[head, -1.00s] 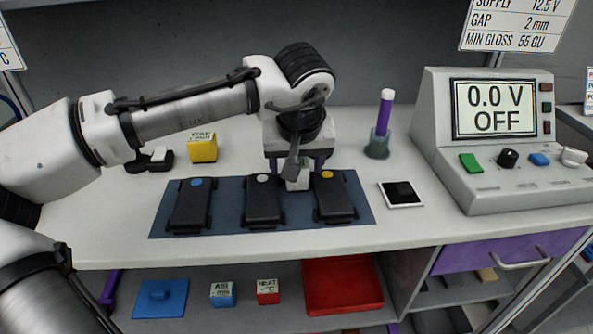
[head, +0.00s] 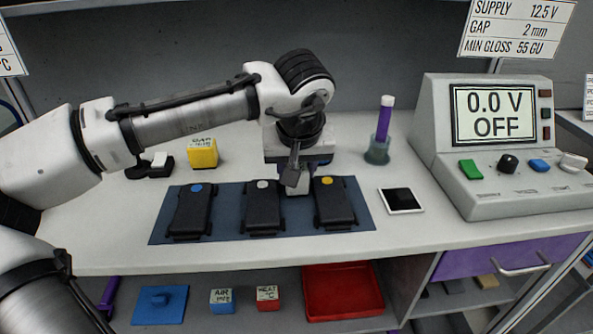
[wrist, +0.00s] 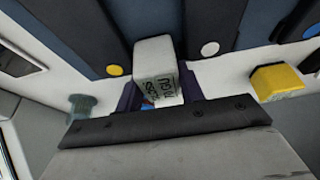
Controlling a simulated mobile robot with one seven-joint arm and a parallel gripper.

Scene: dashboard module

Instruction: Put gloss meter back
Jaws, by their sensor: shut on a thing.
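The gloss meter is a small pale grey block (wrist: 154,58) with a dark label, partly readable as "GLOSS". It is between the purple fingers of my gripper (wrist: 160,88) in the wrist view, and the gripper is shut on it. In the head view, my gripper (head: 296,172) points down at the back edge of the dark blue mat (head: 225,232), between the white-dot and yellow-dot devices. The block shows only partly there below the gripper. I cannot tell whether it touches the surface.
Black devices with blue (head: 190,212), white (head: 263,210) and yellow (head: 335,205) dots lie on the mat. A yellow block (head: 203,153), a purple pen in a holder (head: 377,150), a black-and-white pad (head: 401,201) and a console (head: 500,150) stand around. A red tray (head: 343,290) is below.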

